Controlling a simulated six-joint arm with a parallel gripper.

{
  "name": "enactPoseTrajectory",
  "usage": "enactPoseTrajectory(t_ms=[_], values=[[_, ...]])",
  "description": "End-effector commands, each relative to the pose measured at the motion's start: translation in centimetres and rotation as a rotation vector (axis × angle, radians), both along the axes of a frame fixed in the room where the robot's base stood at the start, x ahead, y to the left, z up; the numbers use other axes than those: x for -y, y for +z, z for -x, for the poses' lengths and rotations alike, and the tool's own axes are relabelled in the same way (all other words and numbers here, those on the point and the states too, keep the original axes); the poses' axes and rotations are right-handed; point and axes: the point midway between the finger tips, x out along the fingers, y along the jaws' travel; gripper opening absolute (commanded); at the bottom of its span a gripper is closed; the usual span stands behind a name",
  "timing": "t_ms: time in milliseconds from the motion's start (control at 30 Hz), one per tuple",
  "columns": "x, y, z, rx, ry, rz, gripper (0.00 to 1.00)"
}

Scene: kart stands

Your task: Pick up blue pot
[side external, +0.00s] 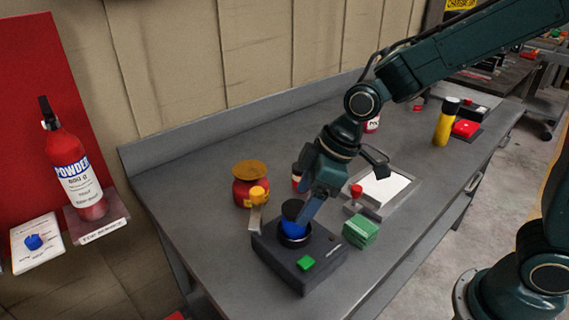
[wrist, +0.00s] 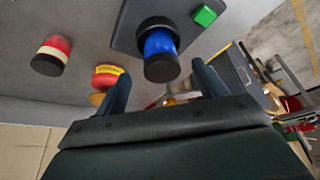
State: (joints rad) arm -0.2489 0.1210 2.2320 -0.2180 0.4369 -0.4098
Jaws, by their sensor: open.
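The blue pot (side external: 293,224), a blue cylinder with a black cap, stands upright in a round socket on a dark box with a green button (side external: 306,263). In the wrist view the blue pot (wrist: 160,43) lies ahead of my fingertips, about midway between them. My gripper (wrist: 161,76) is open and empty. In the side view my gripper (side external: 308,207) reaches down close to the pot, and one finger overlaps its right side. I cannot tell whether that finger touches it. The other finger is hard to make out there.
Green blocks (side external: 360,232), a red-knobbed stand (side external: 354,197) and a white-topped tray (side external: 384,189) are to the right. The table's front left is clear.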

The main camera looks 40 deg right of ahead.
Motion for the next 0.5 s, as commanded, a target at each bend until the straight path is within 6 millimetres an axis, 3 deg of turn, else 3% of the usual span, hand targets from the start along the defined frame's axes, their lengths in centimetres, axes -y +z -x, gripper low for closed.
enactPoseTrajectory(t_ms=[233, 500], values=[[-0.4, -1.0, -0.2, -0.003, 0.0, 0.001, 0.71], [-1.2, -3.4, -1.0, -0.004, 0.0, 0.001, 0.71]])
